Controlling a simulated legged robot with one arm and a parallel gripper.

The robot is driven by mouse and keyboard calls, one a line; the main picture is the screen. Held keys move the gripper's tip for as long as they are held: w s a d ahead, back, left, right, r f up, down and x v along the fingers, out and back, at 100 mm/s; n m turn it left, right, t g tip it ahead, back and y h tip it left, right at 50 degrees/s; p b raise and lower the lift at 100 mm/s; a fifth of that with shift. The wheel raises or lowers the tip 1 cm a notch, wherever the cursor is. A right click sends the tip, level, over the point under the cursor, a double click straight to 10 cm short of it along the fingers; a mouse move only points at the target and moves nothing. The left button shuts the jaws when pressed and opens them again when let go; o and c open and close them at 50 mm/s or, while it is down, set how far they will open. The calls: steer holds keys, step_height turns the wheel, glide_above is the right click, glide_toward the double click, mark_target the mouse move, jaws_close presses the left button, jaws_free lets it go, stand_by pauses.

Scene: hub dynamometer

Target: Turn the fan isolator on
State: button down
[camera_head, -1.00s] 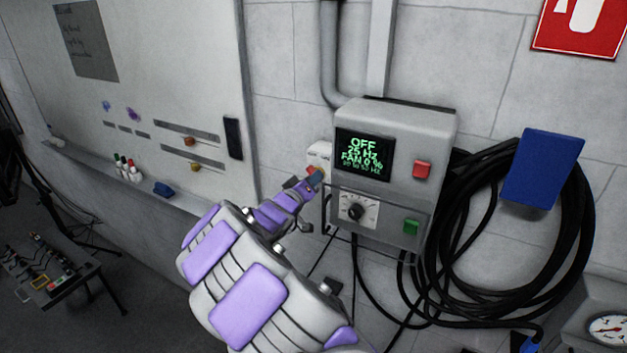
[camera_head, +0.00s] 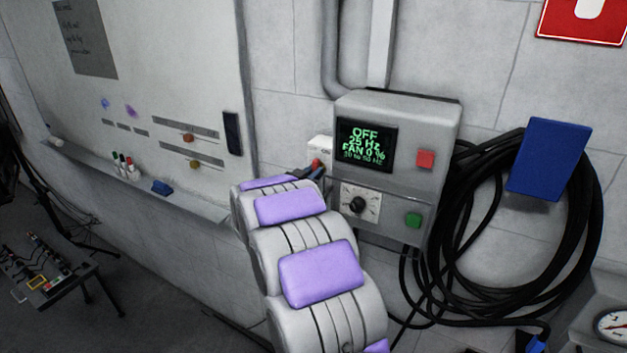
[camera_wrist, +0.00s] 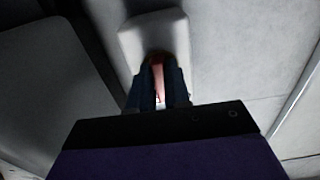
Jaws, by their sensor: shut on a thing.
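The fan isolator (camera_head: 319,147) is a small pale box on the wall, just left of the grey control box. Its red handle (camera_head: 316,163) shows at its lower part. My gripper (camera_head: 316,172) is at the isolator with its dark fingertips on the red handle. In the wrist view the pale isolator box (camera_wrist: 154,38) is ahead, and my gripper (camera_wrist: 158,88) is shut on the red handle (camera_wrist: 158,76) between its two fingers. The handle's exact angle is hard to tell, as the fingers cover part of it.
The grey control box (camera_head: 404,130) has a screen (camera_head: 366,148) reading OFF, 25 Hz, FAN 0 %, a dial (camera_head: 358,205), a red button (camera_head: 426,159) and a green button (camera_head: 413,220). A coiled black hose (camera_head: 590,215) hangs right. A whiteboard (camera_head: 190,70) is left.

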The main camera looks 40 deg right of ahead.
steer(key=shift+m+b, duration=3)
steer(key=shift+m, duration=1.3)
steer(key=c, duration=1.1)
jaws_free()
steer(key=v, duration=1.7)
steer(key=shift+a, duration=0.25)
